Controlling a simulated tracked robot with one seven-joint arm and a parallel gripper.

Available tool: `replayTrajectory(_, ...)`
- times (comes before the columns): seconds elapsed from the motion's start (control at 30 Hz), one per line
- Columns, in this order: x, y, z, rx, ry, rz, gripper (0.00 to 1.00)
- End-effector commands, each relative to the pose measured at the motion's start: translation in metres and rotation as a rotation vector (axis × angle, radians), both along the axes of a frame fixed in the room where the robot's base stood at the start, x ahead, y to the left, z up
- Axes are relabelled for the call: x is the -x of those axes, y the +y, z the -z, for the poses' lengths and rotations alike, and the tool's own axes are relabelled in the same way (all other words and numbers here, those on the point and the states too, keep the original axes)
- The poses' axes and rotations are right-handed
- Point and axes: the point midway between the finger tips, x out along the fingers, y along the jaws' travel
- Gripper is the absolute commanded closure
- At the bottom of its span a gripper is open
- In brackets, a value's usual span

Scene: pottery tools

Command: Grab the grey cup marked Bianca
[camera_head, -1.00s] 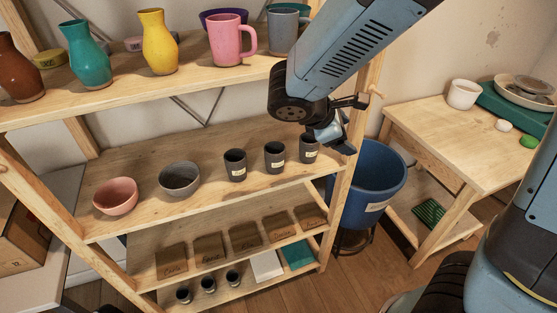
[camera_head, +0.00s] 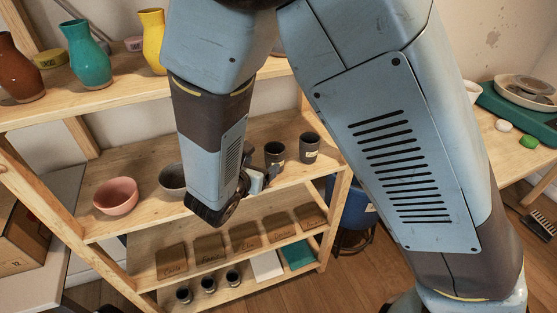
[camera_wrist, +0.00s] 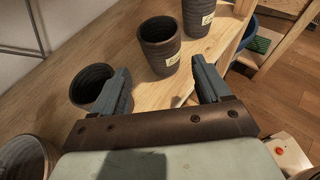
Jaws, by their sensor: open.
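Dark grey cups with small pale labels stand in a row on the middle shelf. The head view shows the middle cup (camera_head: 275,153) and the right cup (camera_head: 310,147); my arm hides the left one. In the wrist view I see the left cup (camera_wrist: 88,86), the middle cup (camera_wrist: 158,50) and the right cup (camera_wrist: 197,16). I cannot read the names, so I cannot tell which is Bianca. My gripper (camera_wrist: 162,70) is open and empty. The middle cup stands ahead of the gap between its fingers. The left finger partly covers the left cup. My gripper also shows in the head view (camera_head: 262,178).
A grey bowl (camera_head: 173,178) and a pink bowl (camera_head: 116,196) stand left on the same shelf (camera_head: 135,165). The shelf above holds vases, such as the teal one (camera_head: 90,58). Below are wooden plaques (camera_head: 245,236) and small dark cups (camera_head: 208,284). A blue bin (camera_head: 358,208) stands right.

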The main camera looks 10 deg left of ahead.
Motion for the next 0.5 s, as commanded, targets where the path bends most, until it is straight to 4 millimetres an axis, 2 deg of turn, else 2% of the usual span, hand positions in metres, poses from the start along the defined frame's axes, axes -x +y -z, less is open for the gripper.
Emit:
replayTrajectory(0.23, -0.036, -0.009, 0.016, 0.001, 0.000, 0.004, 0.24)
replayTrajectory(0.5, -0.051, -0.013, 0.022, 0.000, 0.001, 0.002, 0.24)
